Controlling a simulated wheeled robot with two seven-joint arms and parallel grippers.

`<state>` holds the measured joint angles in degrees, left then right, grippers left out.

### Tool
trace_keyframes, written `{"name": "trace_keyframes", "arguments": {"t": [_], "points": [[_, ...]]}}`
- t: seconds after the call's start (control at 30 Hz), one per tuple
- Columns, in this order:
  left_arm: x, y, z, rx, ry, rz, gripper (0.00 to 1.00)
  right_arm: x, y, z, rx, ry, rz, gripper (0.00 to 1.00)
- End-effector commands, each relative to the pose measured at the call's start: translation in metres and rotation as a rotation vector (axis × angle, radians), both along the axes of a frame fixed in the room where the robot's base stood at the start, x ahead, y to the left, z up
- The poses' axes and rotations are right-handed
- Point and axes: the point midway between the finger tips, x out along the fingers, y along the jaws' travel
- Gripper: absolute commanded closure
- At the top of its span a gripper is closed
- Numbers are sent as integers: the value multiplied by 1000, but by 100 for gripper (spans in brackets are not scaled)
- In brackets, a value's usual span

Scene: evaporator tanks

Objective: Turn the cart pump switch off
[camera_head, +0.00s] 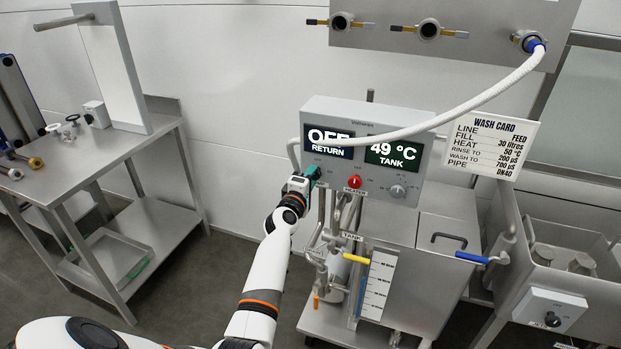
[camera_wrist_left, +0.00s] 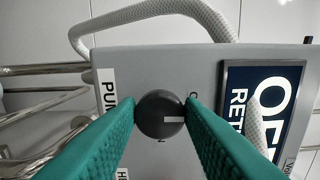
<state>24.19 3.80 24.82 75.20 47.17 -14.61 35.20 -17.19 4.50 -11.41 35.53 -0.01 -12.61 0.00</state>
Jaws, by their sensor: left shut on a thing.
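The cart's grey control box (camera_head: 335,112) carries the pump switch, a round dark knob (camera_wrist_left: 160,114) with a white mark pointing right in the left wrist view. A partly hidden PUMP label (camera_wrist_left: 107,90) is beside it. My left gripper (camera_head: 311,174) reaches the box's lower left, its green fingers (camera_wrist_left: 160,116) on both sides of the knob, shut on it. In the head view the gripper hides the knob. The return display (camera_head: 328,142) reads OFF. The tank display (camera_head: 394,154) reads 49 °C. My right gripper is not in view.
A white hose (camera_head: 480,98) crosses in front of the box. A red heater knob (camera_head: 354,182) and a grey dial (camera_head: 397,191) are to the gripper's right. A wash card (camera_head: 490,145) is at right. A steel table (camera_head: 100,150) stands at left.

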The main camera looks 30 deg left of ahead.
Motion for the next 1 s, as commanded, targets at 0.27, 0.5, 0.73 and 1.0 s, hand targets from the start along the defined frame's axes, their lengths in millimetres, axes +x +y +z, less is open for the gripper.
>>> {"name": "trace_keyframes", "arguments": {"t": [0.27,0.5,0.73,1.0], "points": [[0,0,-1,-45,-10,0,88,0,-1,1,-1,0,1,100],[0,0,-1,-48,-10,0,88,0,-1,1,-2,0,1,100],[0,0,-1,-47,-10,0,49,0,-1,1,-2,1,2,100],[0,0,-1,-45,-10,0,46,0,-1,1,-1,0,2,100]]}}
